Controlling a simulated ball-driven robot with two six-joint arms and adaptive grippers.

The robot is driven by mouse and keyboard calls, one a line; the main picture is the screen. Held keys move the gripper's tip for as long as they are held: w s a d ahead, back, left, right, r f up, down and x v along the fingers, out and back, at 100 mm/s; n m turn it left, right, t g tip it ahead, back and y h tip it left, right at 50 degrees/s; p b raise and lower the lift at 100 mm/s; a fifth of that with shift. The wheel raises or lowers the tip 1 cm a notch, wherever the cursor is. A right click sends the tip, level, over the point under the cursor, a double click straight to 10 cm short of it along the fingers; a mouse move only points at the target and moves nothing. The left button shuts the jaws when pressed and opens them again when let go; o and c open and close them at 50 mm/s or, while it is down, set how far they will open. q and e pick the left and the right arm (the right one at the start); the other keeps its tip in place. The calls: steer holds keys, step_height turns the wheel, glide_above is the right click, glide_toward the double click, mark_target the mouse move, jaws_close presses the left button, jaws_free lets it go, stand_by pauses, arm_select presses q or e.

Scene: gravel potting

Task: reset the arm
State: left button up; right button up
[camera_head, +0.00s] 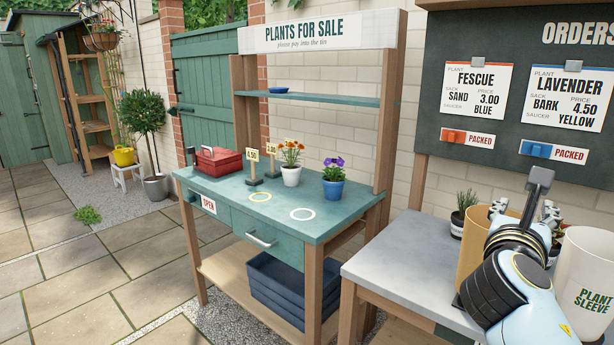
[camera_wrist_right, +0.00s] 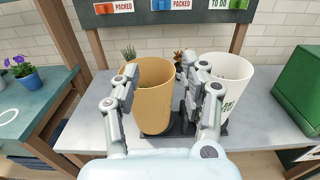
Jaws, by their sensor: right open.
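My right arm comes in from the lower right of the head view. Its gripper (camera_head: 525,211) is over the grey bench, by a tan cylinder (camera_head: 474,245) and a white plant sleeve (camera_head: 592,270). In the right wrist view my right gripper (camera_wrist_right: 160,72) is open, its fingers spread, with nothing held between them. The tan cylinder (camera_wrist_right: 155,100) stands beyond and between the fingers there, and the white sleeve (camera_wrist_right: 228,75) stands behind the right finger. Whether a finger touches either one, I cannot tell. My left gripper is not in view.
The grey bench (camera_head: 400,257) has free room at its left. Small plants (camera_head: 466,200) stand behind the cylinder. An order board (camera_head: 520,168) hangs above. The green sale table (camera_head: 225,185) at left holds flower pots and a red box. A green box (camera_wrist_right: 300,90) stands at the bench's right.

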steer(key=s+f+m+g+y+b, duration=0.1)
steer(key=s+f+g+y+b, duration=0.35)
steer(key=f, duration=1.15)
steer(key=s+a+f+m+b, duration=0.1)
steer(key=s+f, duration=0.6)
steer(key=f, duration=0.8)
steer(key=s+f+m+g+y+b, duration=0.1)
steer(key=s+f+g+y+b, duration=0.3)
steer(key=f, duration=1.2)
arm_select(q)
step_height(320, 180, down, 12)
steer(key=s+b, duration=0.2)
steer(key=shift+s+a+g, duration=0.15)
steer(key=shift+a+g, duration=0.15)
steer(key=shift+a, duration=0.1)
arm_select(e)
steer(key=s+f+m+g, duration=0.1)
steer(key=s+f+m, duration=0.6)
steer(key=s, duration=0.5)
steer(key=s+a+f+m+g+y, duration=0.1)
steer(key=s+f+m+g, duration=0.1)
steer(key=s+f+m, duration=0.5)
steer(key=s+f+m+g+y, duration=0.1)
steer(key=s+f+m, duration=0.7)
steer(key=s, duration=0.8)
steer(key=m, duration=0.2)
steer(key=shift+s+a+m, duration=0.3)
steer(key=shift+a+m, duration=0.1)
steer(key=shift+g, duration=0.25)
